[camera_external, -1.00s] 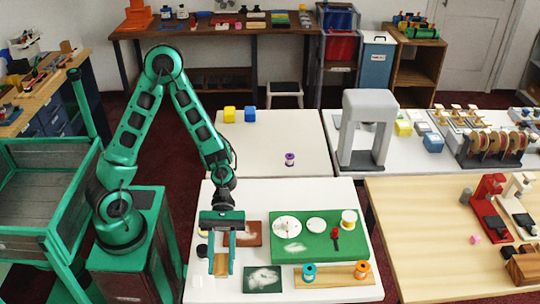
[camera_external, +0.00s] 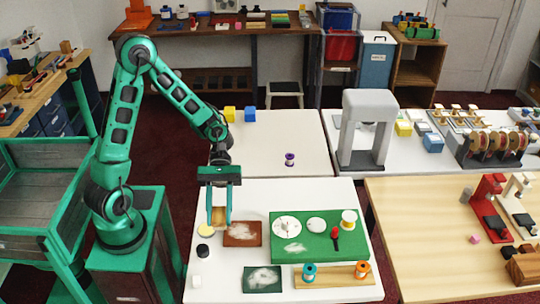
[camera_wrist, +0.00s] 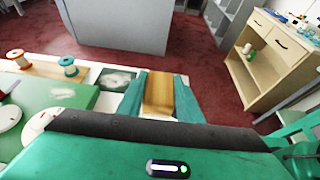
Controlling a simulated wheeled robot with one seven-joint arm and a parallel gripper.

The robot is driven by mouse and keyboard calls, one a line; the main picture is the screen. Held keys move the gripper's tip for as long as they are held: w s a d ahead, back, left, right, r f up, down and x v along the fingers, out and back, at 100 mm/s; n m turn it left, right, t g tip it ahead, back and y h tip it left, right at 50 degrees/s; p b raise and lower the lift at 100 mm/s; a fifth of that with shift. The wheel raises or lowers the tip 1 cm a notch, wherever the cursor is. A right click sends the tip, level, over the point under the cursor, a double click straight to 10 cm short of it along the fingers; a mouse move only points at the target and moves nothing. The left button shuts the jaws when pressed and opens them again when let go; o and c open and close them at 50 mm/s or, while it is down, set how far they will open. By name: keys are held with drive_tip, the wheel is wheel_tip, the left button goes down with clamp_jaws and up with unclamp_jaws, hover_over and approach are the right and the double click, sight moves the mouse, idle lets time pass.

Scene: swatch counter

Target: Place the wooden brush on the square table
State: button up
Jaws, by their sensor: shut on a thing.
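My gripper (camera_external: 219,222) is shut on the wooden brush (camera_external: 217,214), a tan block between its two green fingers. The brush also shows between the fingers in the wrist view (camera_wrist: 158,95). In the external view they are over the back left part of the near white table (camera_external: 225,283). Exact height above it is hard to judge. I cannot tell which one is called square.
The near table holds a brown patch (camera_external: 242,233), a green mat (camera_external: 290,249) with discs and a spool, a dark green card (camera_external: 262,280), and a wooden strip with two spools (camera_external: 334,276). A grey arch (camera_external: 366,130) stands right of the back table, whose middle is clear.

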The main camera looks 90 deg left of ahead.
drive_tip(key=w+a+f+n+t+y, duration=0.1)
drive_tip(key=w+a+n+t+y, duration=0.2)
drive_tip(key=a, duration=0.8)
drive_tip(key=w+a+f+n+t, duration=0.2)
drive_tip(key=w+a+n+t, duration=0.15)
drive_tip(key=a, duration=0.85)
drive_tip(key=w+a+f+n+t+y, duration=0.1)
drive_tip(key=w+a+n+t+y, duration=0.2)
drive_tip(key=a, duration=0.8)
drive_tip(key=s+a+f+n+t+y, duration=0.1)
drive_tip(key=s+a+f+n+y, duration=0.2)
drive_tip(key=a, duration=0.8)
drive_tip(key=s+a+n+t+y, duration=0.25)
drive_tip(key=s+a, duration=0.25)
drive_tip(key=a, duration=0.6)
drive_tip(key=s+a+f+n+y, duration=0.2)
drive_tip(key=s+a+n, duration=0.15)
drive_tip(key=a, duration=0.65)
drive_tip(key=shift+m, duration=0.35)
drive_tip(key=shift+s+a+f, duration=0.1)
drive_tip(key=shift+f, duration=1.6)
drive_tip(key=shift+s+a+f, duration=0.1)
drive_tip(key=shift+f, duration=1.55)
drive_tip(key=shift+f, duration=0.1)
drive_tip(key=o, duration=0.9)
drive_tip(key=shift+c, duration=0.2)
drive_tip(key=shift+o, duration=0.9)
